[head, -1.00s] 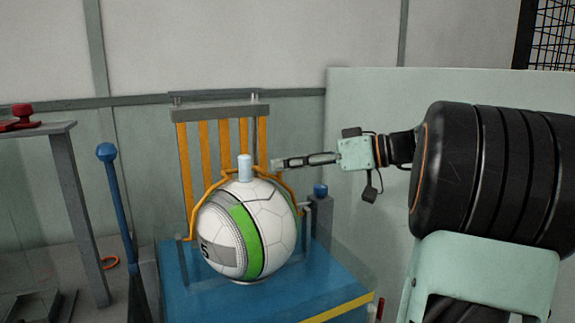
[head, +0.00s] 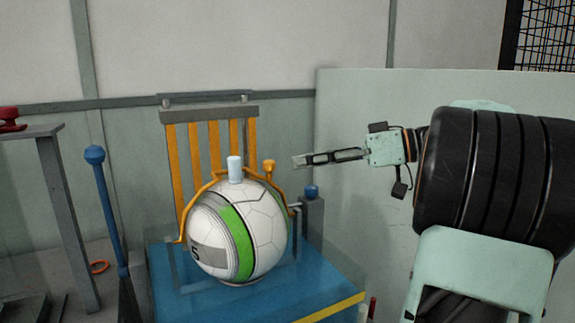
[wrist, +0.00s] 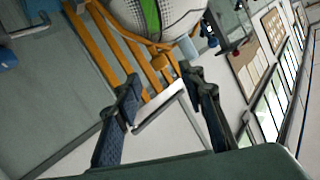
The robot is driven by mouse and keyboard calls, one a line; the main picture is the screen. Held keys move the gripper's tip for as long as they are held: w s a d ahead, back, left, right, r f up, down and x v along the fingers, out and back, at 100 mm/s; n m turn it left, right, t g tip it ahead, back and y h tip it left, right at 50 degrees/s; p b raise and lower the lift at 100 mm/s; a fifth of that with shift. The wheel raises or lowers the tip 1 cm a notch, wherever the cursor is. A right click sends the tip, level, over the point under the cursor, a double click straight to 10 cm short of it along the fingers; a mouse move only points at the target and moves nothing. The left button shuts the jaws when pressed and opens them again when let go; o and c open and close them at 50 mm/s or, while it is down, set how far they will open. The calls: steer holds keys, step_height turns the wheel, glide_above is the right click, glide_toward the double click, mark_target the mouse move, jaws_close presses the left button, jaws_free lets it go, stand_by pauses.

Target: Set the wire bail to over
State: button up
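The wire bail (head: 204,186) is an orange-yellow wire. In the head view it arches around the upper part of a white and green ball (head: 262,225), passing near a pale peg (head: 235,168) at the ball's top. Its orange knob (head: 268,165) stands up right of the peg. I cannot tell whether the wire touches the ball. My gripper (head: 298,160) is right of the knob, apart from it, at about its height. In the wrist view my gripper (wrist: 162,82) has its fingers apart with nothing held, and the knob (wrist: 160,62) shows beyond them.
Orange slats (head: 187,170) under a grey bar (head: 210,116) stand behind the ball. The ball sits on a blue base (head: 195,292). A grey post with a blue knob (head: 311,192) stands right of it. A blue-knobbed lever (head: 108,205) is at left.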

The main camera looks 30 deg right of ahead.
steer(key=v, duration=0.5)
stand_by(0.4)
